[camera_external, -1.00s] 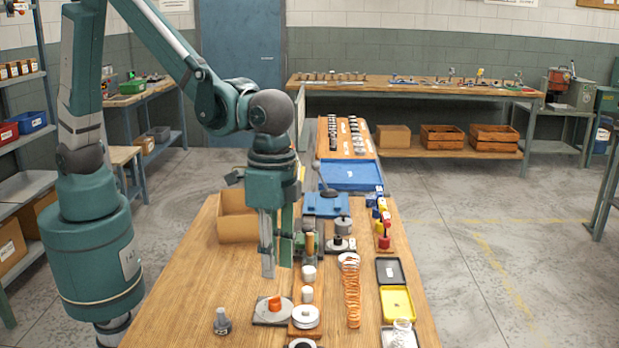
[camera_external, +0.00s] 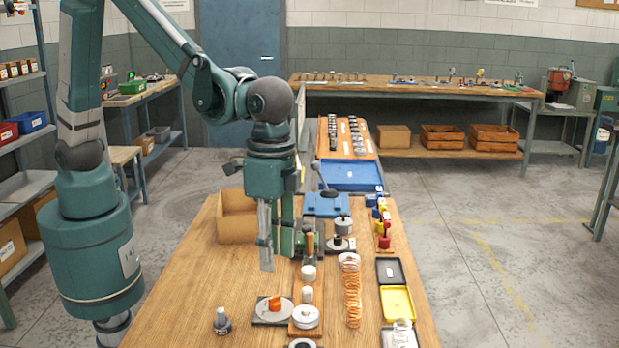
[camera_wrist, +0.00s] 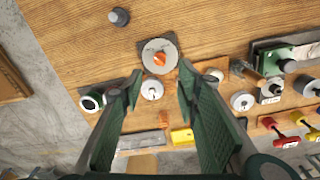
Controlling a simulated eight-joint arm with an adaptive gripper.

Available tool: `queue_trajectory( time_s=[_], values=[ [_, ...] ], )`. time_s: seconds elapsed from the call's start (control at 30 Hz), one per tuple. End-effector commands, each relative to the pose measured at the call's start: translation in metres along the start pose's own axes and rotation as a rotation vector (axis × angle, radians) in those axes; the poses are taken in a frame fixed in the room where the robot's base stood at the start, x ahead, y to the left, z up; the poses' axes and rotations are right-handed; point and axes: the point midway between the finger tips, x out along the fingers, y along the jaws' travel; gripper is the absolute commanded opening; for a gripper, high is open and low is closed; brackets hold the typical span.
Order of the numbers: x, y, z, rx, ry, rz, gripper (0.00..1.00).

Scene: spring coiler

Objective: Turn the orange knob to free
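The orange knob (camera_external: 275,302) sits on a grey round dial on a square plate (camera_external: 258,317), near the front of the wooden bench. In the wrist view the orange knob (camera_wrist: 160,59) points up-left to down-right on its silver dial (camera_wrist: 148,50), beyond my fingertips. My gripper (camera_external: 272,262) hangs above the bench, behind and above the knob, with its fingers pointing down. Markings on the dial are too small to read.
A grey knob-like part (camera_external: 222,322) stands left of the dial. White-topped round parts (camera_external: 306,317) stand close on its right, with an orange spring (camera_external: 352,295) beyond. A cardboard box (camera_external: 236,218) is at the back left.

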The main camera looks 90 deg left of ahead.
Motion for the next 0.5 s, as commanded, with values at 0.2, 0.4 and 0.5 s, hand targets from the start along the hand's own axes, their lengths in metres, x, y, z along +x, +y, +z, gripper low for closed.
queue_trajectory(
  time_s=[0.2, 0.4, 0.5],
  values=[
    [0.011, 0.006, -0.001, -0.032, -0.002, -0.039, 0.32],
    [0.026, 0.01, 0.001, -0.063, 0.0, -0.073, 0.32],
    [0.031, 0.01, 0.001, -0.072, 0.001, -0.084, 0.32]
  ],
)
